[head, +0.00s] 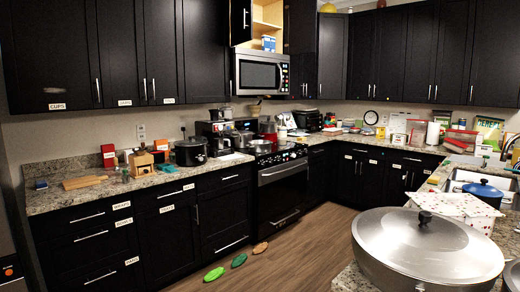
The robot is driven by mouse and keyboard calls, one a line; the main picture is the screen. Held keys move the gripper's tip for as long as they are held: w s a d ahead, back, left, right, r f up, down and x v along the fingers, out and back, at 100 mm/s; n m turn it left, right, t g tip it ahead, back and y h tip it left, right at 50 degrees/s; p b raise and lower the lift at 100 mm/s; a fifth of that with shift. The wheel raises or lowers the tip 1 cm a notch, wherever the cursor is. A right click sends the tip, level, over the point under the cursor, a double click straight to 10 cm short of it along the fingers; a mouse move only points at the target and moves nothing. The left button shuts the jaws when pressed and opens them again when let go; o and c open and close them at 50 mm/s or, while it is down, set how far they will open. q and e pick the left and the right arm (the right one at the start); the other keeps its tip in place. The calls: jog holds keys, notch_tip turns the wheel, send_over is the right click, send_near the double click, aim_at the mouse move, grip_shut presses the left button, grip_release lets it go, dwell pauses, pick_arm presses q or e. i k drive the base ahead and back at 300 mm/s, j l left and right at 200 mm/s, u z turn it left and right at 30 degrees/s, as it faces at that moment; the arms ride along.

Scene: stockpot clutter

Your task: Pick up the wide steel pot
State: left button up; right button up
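The wide steel pot (398,257) stands on the granite counter at the lower right of the head view. Its domed silver lid (430,240) is on, with a dark knob in the middle of the top. The bottom of the pot is cut off by the lower edge of the picture. Neither of my grippers shows in the head view.
A white box with red spots (452,206) stands just behind the pot, with a blue lidded pot (484,191) beyond it. Another silver round thing (512,275) is close at the right edge. Several shoe-like items lie on the floor (290,262), which is otherwise mostly clear.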

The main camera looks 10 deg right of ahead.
aim_at(260, 146)
jog(key=i+j, duration=0.1)
jog(key=i, duration=1.05)
jog(key=i+j, duration=0.15)
jog(key=i, duration=1)
jog(key=i+l+z, duration=0.2)
jog(key=i+z, duration=1.1)
jog(key=z, duration=0.15)
jog(key=i+u, duration=0.15)
jog(key=i, duration=0.7)
jog(key=i+l+u, duration=0.15)
jog(key=i, duration=0.7)
